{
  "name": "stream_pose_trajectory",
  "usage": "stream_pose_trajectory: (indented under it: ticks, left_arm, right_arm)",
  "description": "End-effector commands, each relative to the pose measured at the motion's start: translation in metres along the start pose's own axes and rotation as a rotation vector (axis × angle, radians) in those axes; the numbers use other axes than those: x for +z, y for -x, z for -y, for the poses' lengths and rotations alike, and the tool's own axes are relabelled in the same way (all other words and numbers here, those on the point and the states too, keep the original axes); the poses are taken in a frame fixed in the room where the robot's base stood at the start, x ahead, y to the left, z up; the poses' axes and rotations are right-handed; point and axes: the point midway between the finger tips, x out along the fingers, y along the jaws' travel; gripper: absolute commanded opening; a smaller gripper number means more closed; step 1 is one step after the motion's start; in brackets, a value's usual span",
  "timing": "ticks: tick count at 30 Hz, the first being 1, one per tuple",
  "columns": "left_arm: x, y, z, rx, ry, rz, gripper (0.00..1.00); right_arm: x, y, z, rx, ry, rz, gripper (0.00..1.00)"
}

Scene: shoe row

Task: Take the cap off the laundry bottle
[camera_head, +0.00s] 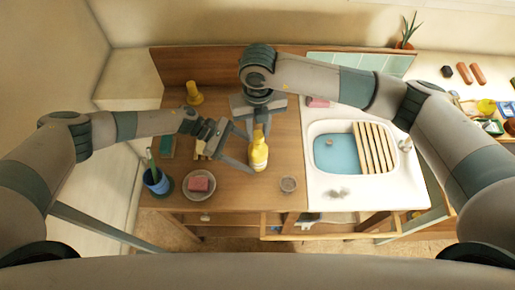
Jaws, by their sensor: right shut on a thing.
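The yellow laundry bottle (259,157) stands on the wooden counter, left of the sink. My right gripper (259,126) comes down from above and behind it and is shut at the bottle's top, on the cap, which the fingers mostly hide. My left gripper (248,156) reaches in from the left. Its two fingers are spread apart, with their tips close to the bottle's left side; I cannot tell whether they touch it.
Another yellow item (194,93) stands at the back left. The sink (318,185) with a slatted wooden rack (374,149) is to the right.

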Motion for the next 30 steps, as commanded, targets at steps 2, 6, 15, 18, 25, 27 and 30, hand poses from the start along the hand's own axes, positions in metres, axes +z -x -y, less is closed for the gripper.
stream_pose_trajectory:
  ticks: [2,6,15,18,25,27,30]
  left_arm:
    - [-0.001,0.013,-0.001,0.004,0.001,-0.001,0.69]
    - [-0.001,0.037,-0.001,0.004,0.000,-0.001,0.69]
    - [-0.001,0.086,-0.001,0.003,0.000,-0.001,0.69]
    - [0.000,0.095,-0.001,0.002,0.000,0.000,0.69]
    - [0.000,0.103,0.000,0.001,0.001,0.000,0.69]
    - [0.000,0.103,0.000,0.000,0.001,0.000,0.69]
    - [0.000,0.103,0.000,0.001,0.001,0.000,0.69]
  right_arm:
    - [0.000,0.000,0.000,0.000,0.000,0.000,0.00]
    - [0.000,0.000,0.000,0.000,0.000,0.000,0.00]
    - [0.000,0.000,0.000,0.000,0.000,0.000,0.00]
    - [0.000,0.000,0.000,0.000,0.000,0.000,0.00]
    - [0.000,0.000,0.000,0.000,0.000,0.000,0.00]
    - [0.000,0.000,0.000,0.000,0.000,0.000,0.00]
    - [0.000,0.000,0.000,0.000,0.000,0.000,0.00]
